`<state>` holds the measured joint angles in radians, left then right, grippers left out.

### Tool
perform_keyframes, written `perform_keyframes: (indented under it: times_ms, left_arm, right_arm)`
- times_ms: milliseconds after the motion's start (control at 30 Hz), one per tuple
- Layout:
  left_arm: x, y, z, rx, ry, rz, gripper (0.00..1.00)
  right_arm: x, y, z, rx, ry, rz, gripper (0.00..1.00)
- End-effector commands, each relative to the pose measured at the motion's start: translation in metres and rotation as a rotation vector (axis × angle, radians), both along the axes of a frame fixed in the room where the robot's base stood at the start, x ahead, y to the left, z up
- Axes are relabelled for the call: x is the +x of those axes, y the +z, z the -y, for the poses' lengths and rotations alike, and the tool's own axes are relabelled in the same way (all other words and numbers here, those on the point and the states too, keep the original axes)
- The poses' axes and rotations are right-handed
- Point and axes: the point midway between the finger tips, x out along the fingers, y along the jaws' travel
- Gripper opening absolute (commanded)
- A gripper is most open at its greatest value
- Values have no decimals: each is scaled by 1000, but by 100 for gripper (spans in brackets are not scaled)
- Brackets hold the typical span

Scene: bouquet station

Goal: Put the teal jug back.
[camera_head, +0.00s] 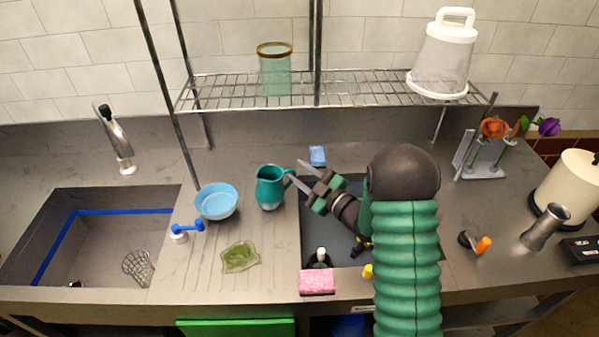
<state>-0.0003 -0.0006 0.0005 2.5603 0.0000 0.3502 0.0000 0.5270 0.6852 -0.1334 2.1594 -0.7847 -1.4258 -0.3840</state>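The teal jug (270,188) stands upright on the grey counter, right of the blue bowl and by the left edge of the dark mat (345,260). Its handle is on its right side. My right gripper (294,170) reaches in from the right over the mat, beside the handle. Its two fingers are spread apart, with the nearer fingertip close to the handle. I cannot tell whether it touches the handle. My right arm hides part of the mat. My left gripper is not in view.
A light blue bowl (216,201), a green dish (240,257) and a pink sponge (317,282) are near the jug. A wire shelf (225,92) with a green glass (275,72) is above, its posts behind the bowl. The sink (85,255) is left.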

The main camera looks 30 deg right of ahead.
Motion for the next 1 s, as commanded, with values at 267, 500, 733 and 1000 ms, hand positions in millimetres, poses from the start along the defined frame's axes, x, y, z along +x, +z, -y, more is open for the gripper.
perform_keyframes:
  times_ms: [267, 500, 733, 1000]
  left_arm:
    - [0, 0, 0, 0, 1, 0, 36]
    - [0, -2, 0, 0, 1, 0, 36]
    - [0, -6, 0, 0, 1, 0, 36]
    - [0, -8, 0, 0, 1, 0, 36]
  right_arm:
    - [0, 1, -3, -3, 1, 1, 32]
    - [-17, -1, 4, 0, -3, -1, 32]
    - [-75, -2, 13, 0, -5, -1, 32]
    - [-116, -1, 16, -1, 0, 0, 32]
